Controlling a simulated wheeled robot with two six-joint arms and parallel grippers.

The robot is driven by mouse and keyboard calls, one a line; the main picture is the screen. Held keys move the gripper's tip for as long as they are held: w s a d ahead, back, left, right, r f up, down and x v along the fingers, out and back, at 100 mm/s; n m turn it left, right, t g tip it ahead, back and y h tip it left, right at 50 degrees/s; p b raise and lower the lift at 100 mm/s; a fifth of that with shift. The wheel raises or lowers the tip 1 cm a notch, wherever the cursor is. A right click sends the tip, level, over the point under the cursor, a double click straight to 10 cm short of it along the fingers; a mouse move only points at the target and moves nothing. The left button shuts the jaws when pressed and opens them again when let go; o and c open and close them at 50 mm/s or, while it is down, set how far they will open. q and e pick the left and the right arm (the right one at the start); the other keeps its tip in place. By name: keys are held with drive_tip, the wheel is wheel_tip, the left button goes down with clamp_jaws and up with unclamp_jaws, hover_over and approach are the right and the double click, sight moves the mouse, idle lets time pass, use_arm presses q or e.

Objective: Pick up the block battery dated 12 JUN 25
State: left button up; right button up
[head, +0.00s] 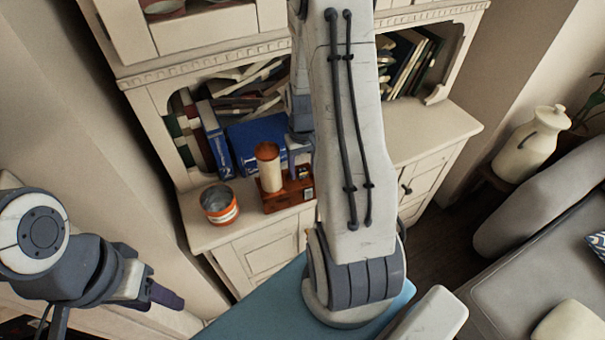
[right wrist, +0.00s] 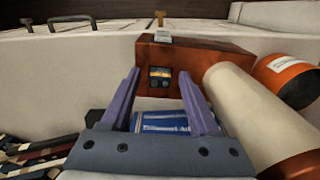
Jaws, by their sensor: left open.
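A small black and gold block (right wrist: 160,77), like a block battery, shows against the reddish-brown wooden box in the right wrist view. Its date is too small to read. My right gripper (right wrist: 160,74) is open, its two purple fingers on either side of the block with gaps visible. In the head view my right gripper (head: 301,158) is over the box, mostly behind my right arm. My left gripper (head: 172,297) is open and empty at the lower left, away from the cabinet.
The brown box (head: 286,196) stands on the cabinet counter, with a pale candle-like cylinder (head: 269,170) beside my right gripper. An orange-labelled tin (head: 219,205) stands left of it. Blue books (head: 254,140) are behind. The counter's right part (head: 430,130) is clear.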

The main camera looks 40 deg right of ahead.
clamp_jaws()
drive_tip(key=shift+r, duration=0.15)
